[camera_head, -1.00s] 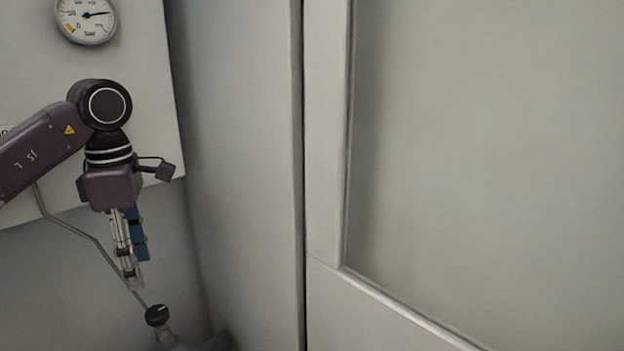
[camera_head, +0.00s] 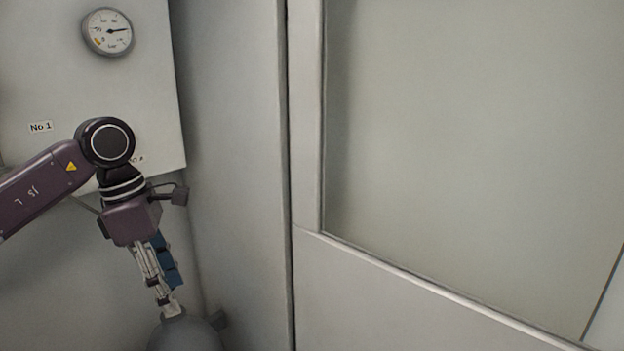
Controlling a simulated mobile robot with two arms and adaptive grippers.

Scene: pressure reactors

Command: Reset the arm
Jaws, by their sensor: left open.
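My left arm (camera_head: 50,182) comes in from the left and bends down at its wrist. My left gripper (camera_head: 172,308) points down, just above or in front of a rounded grey vessel top (camera_head: 186,335) at the bottom edge. The gripper is open, seen nearly side-on, and nothing shows between its fingers. I cannot tell whether the fingertips touch the vessel. My right gripper is out of view.
A pale panel with a round pressure gauge (camera_head: 108,32) and a "No 1" label (camera_head: 41,127) stands behind the arm. A grey wall (camera_head: 235,150) and a large framed pane (camera_head: 470,150) fill the middle and right.

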